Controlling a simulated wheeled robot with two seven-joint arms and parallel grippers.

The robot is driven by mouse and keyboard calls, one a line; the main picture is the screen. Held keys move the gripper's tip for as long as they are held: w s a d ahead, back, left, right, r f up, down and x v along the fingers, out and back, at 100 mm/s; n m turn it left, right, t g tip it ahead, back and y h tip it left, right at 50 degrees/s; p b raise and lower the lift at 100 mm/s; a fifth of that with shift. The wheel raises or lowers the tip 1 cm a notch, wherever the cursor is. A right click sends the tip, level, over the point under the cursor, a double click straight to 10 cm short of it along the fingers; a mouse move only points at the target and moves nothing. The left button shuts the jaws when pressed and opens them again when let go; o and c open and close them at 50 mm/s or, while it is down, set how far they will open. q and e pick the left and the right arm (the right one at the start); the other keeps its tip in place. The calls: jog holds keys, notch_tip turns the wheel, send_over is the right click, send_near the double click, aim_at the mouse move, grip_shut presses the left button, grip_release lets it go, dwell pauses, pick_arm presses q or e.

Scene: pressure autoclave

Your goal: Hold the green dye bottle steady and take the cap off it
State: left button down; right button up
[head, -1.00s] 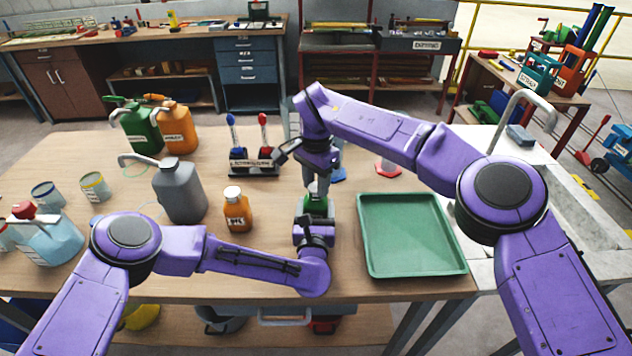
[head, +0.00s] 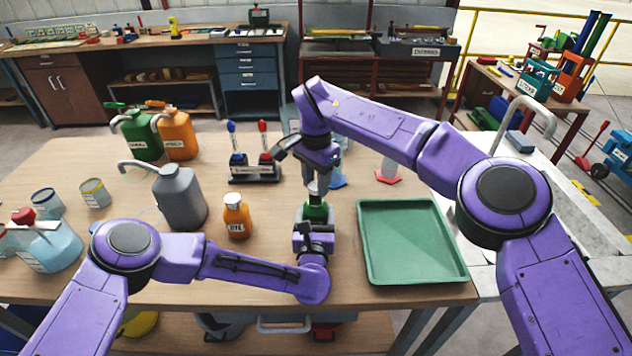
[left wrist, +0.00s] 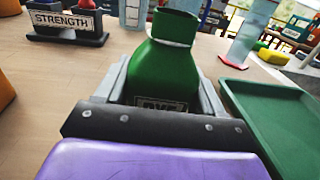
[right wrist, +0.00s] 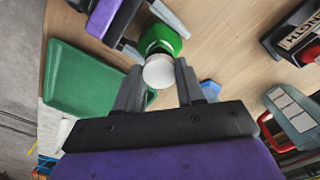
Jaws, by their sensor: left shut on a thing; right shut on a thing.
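The green dye bottle (head: 316,212) stands upright on the wooden table, left of the green tray. My left gripper (left wrist: 165,92) is shut around its body, and its label is partly hidden behind the gripper. In the left wrist view the bottle's green neck (left wrist: 174,28) shows bare, with no white cap on it. My right gripper (right wrist: 159,72) points down above the bottle. It is shut on the round white cap (right wrist: 158,72), which lies between its fingertips with the bottle behind it. The gap between cap and neck is hard to judge.
The empty green tray (head: 408,278) lies right of the bottle. An orange dye bottle (head: 237,218) and a grey jug (head: 180,197) stand to the left. A rack labelled STRENGTH (left wrist: 65,22) is behind. Bare table lies between the orange bottle and my grippers.

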aim_at(316, 185)
notch_tip(316, 185, up, 4)
jog(key=shift+f, duration=0.2)
pick_arm(q)
jog(key=shift+c, duration=0.2)
grip_release()
jog(key=shift+s, duration=0.1)
